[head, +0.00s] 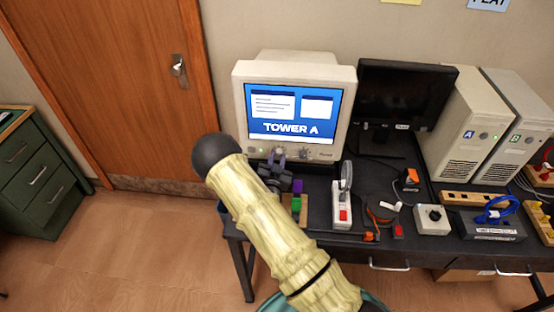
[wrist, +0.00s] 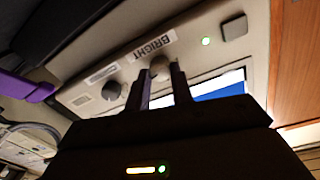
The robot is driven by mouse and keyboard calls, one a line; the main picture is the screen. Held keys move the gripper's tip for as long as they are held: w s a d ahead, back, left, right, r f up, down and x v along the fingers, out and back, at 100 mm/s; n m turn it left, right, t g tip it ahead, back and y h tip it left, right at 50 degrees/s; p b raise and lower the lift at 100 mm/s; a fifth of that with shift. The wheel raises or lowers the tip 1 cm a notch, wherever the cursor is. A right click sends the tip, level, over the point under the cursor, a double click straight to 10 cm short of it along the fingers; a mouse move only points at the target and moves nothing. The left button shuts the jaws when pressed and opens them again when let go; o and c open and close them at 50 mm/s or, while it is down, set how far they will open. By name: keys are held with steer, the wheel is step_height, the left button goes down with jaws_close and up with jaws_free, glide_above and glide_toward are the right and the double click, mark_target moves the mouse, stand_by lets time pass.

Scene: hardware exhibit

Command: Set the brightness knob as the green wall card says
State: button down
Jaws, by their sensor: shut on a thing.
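The beige CRT monitor (head: 345,82) stands at the back left of the desk, its lit blue screen reading "TOWER A". In the wrist view, the round, light brightness knob (wrist: 160,67) sits on the monitor's front panel beside the label "BRIGHT" (wrist: 154,44). My gripper (wrist: 161,76) is shut on this knob, with one dark finger on each side. In the head view my gripper (head: 276,158) reaches the panel just below the screen and largely hides that knob. I cannot read the knob's setting. No green wall card shows in either view.
A second, darker knob (wrist: 111,91) is close beside it on the panel, with a square button (wrist: 234,27) and green light (wrist: 206,41) on the other side. A black monitor (head: 405,95) and PC towers (head: 468,125) stand to the right. Small devices crowd the desk front.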

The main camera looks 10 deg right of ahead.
steer(key=n+b, duration=0.3)
steer(key=n, duration=0.1)
steer(key=shift+w+r+n+b, duration=0.1)
steer(key=shift+n+b, duration=0.8)
steer(key=shift+n, duration=1.1)
steer(key=c, duration=1.2)
jaws_free()
